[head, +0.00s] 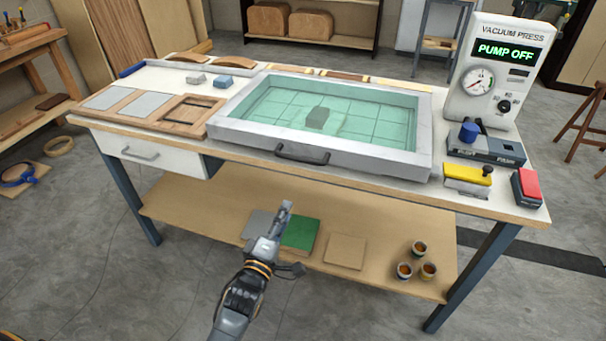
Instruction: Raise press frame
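The press frame (350,155) is a pale grey rectangular frame around a clear green gridded sheet. It lies flat on the workbench in the head view. A dark bar handle (302,154) is fixed to its front side. My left gripper (286,207) is in front of the bench, below and apart from the handle in the picture. Its fingers are seen edge-on, so their opening is unclear. Nothing shows held in it. My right gripper is not in view.
The vacuum press unit (499,75) reads "PUMP OFF" at the bench's right end. A yellow-topped tool (468,176) and a red-topped block (526,186) stand before it. Wooden panels (190,114) lie left of the frame. A lower shelf (200,212) holds sheets and several small cups.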

